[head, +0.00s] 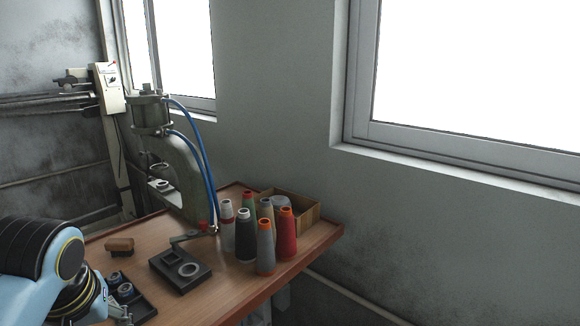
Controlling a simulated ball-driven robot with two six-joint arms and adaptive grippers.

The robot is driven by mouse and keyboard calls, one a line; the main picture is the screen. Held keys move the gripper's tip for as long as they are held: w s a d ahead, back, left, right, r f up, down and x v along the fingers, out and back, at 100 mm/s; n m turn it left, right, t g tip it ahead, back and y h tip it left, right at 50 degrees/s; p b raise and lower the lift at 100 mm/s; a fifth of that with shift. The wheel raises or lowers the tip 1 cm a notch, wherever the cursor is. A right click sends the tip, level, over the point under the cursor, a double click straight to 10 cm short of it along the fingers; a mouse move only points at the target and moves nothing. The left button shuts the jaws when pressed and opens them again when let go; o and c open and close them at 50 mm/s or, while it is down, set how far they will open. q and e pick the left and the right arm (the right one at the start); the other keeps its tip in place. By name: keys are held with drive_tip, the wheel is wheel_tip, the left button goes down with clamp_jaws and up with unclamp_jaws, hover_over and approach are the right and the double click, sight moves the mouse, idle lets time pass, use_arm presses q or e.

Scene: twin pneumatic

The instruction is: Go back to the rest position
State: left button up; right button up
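Part of my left arm (38,262), light blue and black, comes in at the lower left over the table's near left corner. My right arm and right gripper are not in view. A grey-green pneumatic press (186,172) with blue hoses stands at the back of the wooden table (222,284). A black tray (143,308) with dark round parts sits beside my arm, partly cut off.
Several thread cones, including a red one (286,236) and a dark one (245,238), stand at the table's right. A cardboard box (303,208) is behind them. A brown brush-like block (119,246) lies at left. A control box (109,88) hangs by the window.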

use_arm(q)
drive_tip(key=s+d+r+m+h, duration=0.1)
drive_tip(key=s+m, duration=0.5)
drive_tip(key=s, duration=1.3)
wheel_tip(320, 180, down, 34)
drive_tip(key=s+a+g+b, duration=0.1)
drive_tip(key=a+b, duration=0.1)
drive_tip(key=b, duration=0.7)
drive_tip(key=s+f+g+b, duration=0.1)
drive_tip(key=s+f+b, duration=0.3)
drive_tip(key=s+f, duration=0.5)
drive_tip(key=s+a+f+b, duration=0.1)
drive_tip(key=s+f+b, duration=0.4)
drive_tip(key=s+f, duration=0.5)
wheel_tip(320, 180, down, 8)
drive_tip(key=shift+s+a+r+g, duration=0.15)
drive_tip(key=shift+s+a+g, duration=0.15)
drive_tip(key=shift+g, duration=0.1)
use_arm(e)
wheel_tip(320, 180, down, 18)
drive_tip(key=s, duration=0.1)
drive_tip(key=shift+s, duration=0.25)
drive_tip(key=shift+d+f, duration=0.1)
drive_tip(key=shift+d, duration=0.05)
